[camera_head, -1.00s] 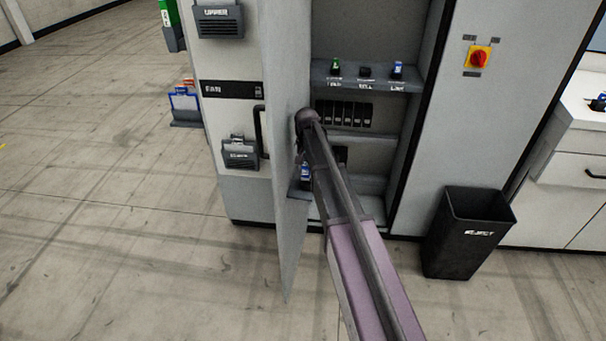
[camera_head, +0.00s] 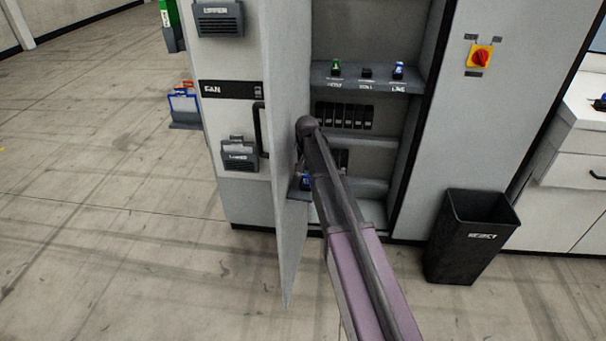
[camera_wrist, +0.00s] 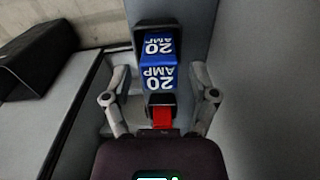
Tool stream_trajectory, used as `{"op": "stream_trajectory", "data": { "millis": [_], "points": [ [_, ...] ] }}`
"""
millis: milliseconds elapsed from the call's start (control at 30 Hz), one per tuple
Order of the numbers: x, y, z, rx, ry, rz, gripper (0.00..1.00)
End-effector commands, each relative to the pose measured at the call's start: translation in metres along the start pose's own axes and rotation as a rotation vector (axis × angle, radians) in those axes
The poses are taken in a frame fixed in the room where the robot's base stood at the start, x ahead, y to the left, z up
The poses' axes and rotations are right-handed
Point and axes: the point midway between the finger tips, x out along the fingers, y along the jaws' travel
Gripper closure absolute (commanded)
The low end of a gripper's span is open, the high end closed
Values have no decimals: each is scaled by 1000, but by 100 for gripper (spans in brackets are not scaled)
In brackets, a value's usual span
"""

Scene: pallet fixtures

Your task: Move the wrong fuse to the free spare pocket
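In the wrist view a blue fuse (camera_wrist: 158,72) marked "20 AMP" on two faces stands in a dark holder. A smaller dark pocket (camera_wrist: 161,100) with something red in it lies just below. My gripper (camera_wrist: 160,78) is open, its fingers on either side of the blue fuse with a gap at each side. In the head view the blue fuse (camera_head: 306,182) sits low by the open cabinet door, partly hidden by my arm. On the cabinet shelf (camera_head: 350,83) are a green fuse (camera_head: 336,68), a dark holder (camera_head: 366,73) with no coloured fuse visible, and another blue fuse (camera_head: 398,70).
The open door (camera_head: 288,200) stands close left of my arm. Black breakers (camera_head: 344,115) line the cabinet below the shelf. A black reject bin (camera_head: 472,240) stands on the floor at right, beside a white counter (camera_head: 570,150). The floor at left is mostly free.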

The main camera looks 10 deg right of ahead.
Motion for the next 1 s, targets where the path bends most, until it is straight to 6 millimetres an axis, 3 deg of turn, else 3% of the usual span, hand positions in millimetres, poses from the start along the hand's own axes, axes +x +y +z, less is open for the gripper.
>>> {"op": "stream_trajectory", "data": {
  "millis": [467,1000],
  "points": [
    [-5,0,1,0,-2,0,24],
    [-45,0,1,0,-2,0,24]
  ]
}}
